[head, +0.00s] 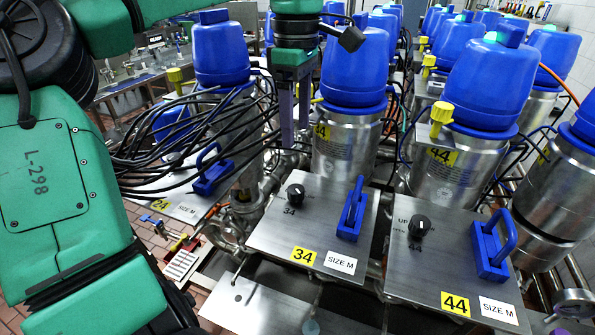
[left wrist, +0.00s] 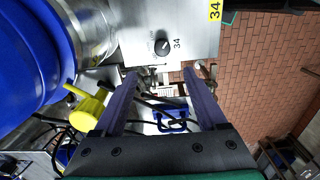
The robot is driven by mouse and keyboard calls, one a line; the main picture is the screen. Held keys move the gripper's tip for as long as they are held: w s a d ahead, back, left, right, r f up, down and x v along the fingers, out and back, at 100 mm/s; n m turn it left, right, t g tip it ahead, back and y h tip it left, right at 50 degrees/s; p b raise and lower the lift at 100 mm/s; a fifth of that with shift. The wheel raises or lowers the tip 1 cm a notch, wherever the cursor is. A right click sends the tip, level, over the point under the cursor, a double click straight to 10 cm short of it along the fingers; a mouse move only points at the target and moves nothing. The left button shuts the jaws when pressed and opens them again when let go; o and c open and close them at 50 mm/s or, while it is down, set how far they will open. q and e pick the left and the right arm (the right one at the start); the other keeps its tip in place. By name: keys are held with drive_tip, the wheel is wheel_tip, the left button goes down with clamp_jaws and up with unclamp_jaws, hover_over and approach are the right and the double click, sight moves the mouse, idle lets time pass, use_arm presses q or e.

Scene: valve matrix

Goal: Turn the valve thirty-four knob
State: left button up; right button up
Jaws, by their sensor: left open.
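The valve thirty-four knob (head: 295,193) is a small black round knob on a steel plate (head: 270,225) with a yellow 34 label (head: 303,256). In the left wrist view the knob (left wrist: 162,47) shows with "34" printed beside it, just beyond the fingertips and between their lines. My left gripper (head: 294,138) hangs pointing down, above and behind the knob in the head view, apart from it. Its two dark fingers are open and empty, also in the left wrist view (left wrist: 160,76). My right gripper is not in view.
The plate also carries a blue handle (head: 352,210). Plate 44 (head: 425,260), with its own black knob (head: 419,227), is at the right. A steel valve with a blue cap (head: 354,65) stands behind plate 34. Black cables (head: 190,130) bunch at the left.

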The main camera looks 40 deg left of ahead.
sight(296, 188)
use_arm(q)
wheel_tip(296, 188, down, 12)
drive_tip(key=shift+f+p, duration=0.1)
drive_tip(key=shift+p, duration=0.95)
drive_tip(key=shift+s+f, duration=0.1)
drive_tip(key=shift+f, duration=0.25)
drive_tip(key=shift+s+d+f, duration=0.1)
drive_tip(key=shift+d, duration=0.05)
drive_tip(key=shift+s, duration=0.1)
drive_tip(key=c, duration=0.9)
clamp_jaws()
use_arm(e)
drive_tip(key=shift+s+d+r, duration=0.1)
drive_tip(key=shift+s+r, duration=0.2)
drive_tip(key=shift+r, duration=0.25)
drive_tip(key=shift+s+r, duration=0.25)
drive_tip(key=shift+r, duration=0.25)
